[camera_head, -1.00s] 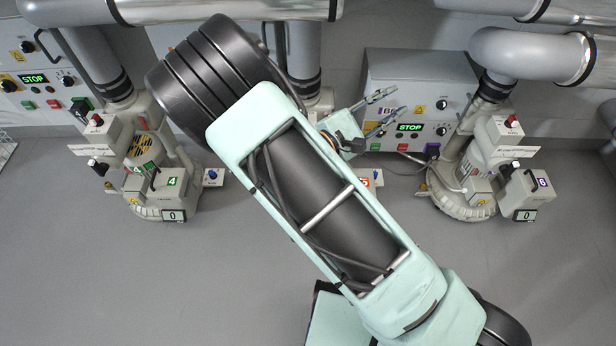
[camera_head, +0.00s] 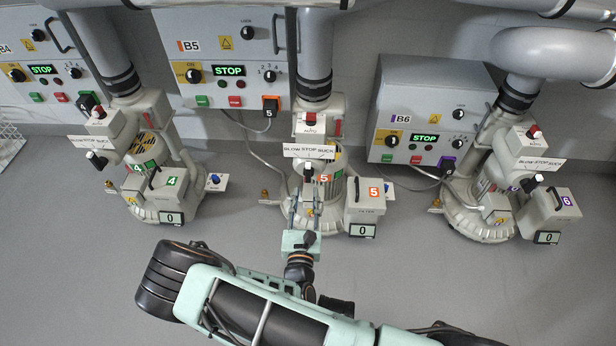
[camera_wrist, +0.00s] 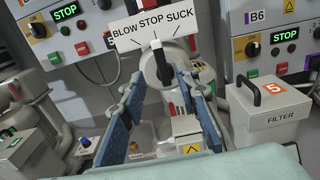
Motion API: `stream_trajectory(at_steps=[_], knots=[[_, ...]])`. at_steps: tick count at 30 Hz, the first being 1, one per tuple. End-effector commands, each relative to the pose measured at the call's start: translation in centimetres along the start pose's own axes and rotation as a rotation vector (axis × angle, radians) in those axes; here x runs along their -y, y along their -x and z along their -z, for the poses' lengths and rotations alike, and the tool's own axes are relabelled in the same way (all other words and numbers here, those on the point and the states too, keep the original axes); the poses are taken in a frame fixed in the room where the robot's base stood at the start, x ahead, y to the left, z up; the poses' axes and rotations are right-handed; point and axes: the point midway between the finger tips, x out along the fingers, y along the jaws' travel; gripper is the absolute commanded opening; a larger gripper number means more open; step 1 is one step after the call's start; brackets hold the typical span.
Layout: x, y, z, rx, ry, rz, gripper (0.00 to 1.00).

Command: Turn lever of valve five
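Blower five stands at the middle of the head view, marked with orange 5 labels. Its valve carries a white sign (camera_head: 309,151) reading BLOW STOP SUCK, which also shows in the wrist view (camera_wrist: 155,28). The valve lever (camera_wrist: 160,62), black with a white tip, stands nearly upright under the word STOP. My gripper (camera_head: 309,196) is in front of blower five, below the sign in the picture. In the wrist view its blue-padded fingers (camera_wrist: 160,90) are spread with the lever in line between them and beyond. Contact with the lever does not show; the fingers look empty.
Filter box five (camera_head: 365,207) stands close right of my gripper, also in the wrist view (camera_wrist: 270,112). Control box B5 (camera_head: 225,55) reads STOP behind. Blower four (camera_head: 150,165) is at left, blower six (camera_head: 500,190) at right.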

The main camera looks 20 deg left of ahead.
Motion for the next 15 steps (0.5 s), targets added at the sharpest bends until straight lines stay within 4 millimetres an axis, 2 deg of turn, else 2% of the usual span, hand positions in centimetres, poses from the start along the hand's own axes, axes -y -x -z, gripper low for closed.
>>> stream_trajectory(at_steps=[3, 9, 15], knots=[[0.1, -2.5, 0.2, 0.003, -0.003, 0.004, 0.29], [0.1, -6.0, 0.2, 0.003, -0.002, 0.004, 0.29], [0.1, -7.9, 0.0, 0.001, -0.002, 0.004, 0.29]])
